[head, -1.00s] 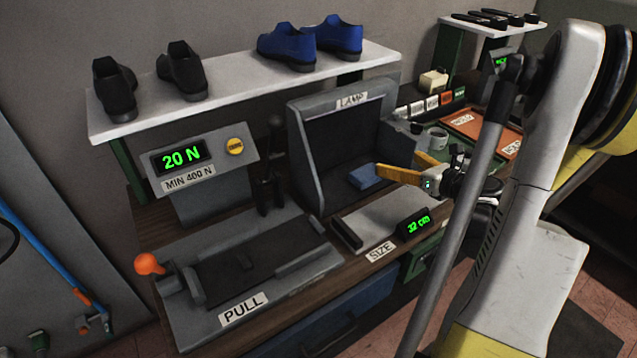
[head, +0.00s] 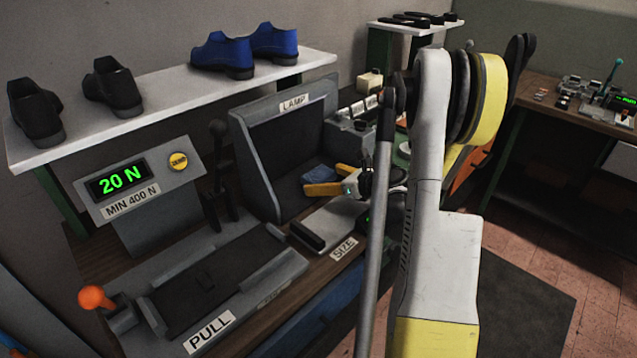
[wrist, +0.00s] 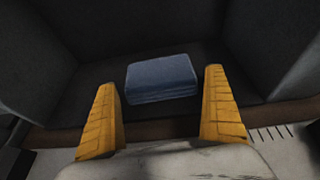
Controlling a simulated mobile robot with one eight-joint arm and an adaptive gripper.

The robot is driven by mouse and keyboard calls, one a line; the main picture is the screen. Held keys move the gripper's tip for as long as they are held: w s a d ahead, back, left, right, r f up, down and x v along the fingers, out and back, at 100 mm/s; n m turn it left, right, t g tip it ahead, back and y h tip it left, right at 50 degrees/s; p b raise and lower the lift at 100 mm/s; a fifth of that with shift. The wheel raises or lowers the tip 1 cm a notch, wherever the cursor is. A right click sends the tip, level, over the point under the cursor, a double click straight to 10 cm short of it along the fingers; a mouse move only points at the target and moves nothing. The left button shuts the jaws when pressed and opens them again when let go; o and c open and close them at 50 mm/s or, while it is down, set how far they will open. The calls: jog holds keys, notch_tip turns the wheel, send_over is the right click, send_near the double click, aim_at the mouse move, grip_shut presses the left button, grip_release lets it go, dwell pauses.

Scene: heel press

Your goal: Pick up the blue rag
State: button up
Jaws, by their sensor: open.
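The blue rag (wrist: 162,79) lies folded on the dark floor of the lamp box. It also shows in the head view (head: 319,174), just beyond the yellow fingers. My gripper (wrist: 165,95) is open and empty, with its two yellow fingers spread wider than the rag. In the wrist view the rag lies ahead, between the lines of the two fingers and apart from both. In the head view my gripper (head: 322,180) is at the front opening of the lamp box (head: 251,165). My arm hides part of the bench to its right.
Dark walls of the lamp box stand behind and on both sides of the rag. A size plate (head: 330,220) lies in front of the box. The press with an orange knob (head: 97,298) is at left. A shelf (head: 170,108) with black and blue shoes runs above.

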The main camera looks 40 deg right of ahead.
aim_at(324, 177)
jog(key=shift+w+f, duration=0.1)
jog(key=shift+w, duration=0.15)
jog(key=shift+s, duration=0.1)
jog(key=c, duration=0.9)
jog(key=shift+o, duration=0.2)
notch_tip(324, 177, up, 10)
jog(key=p, duration=0.4)
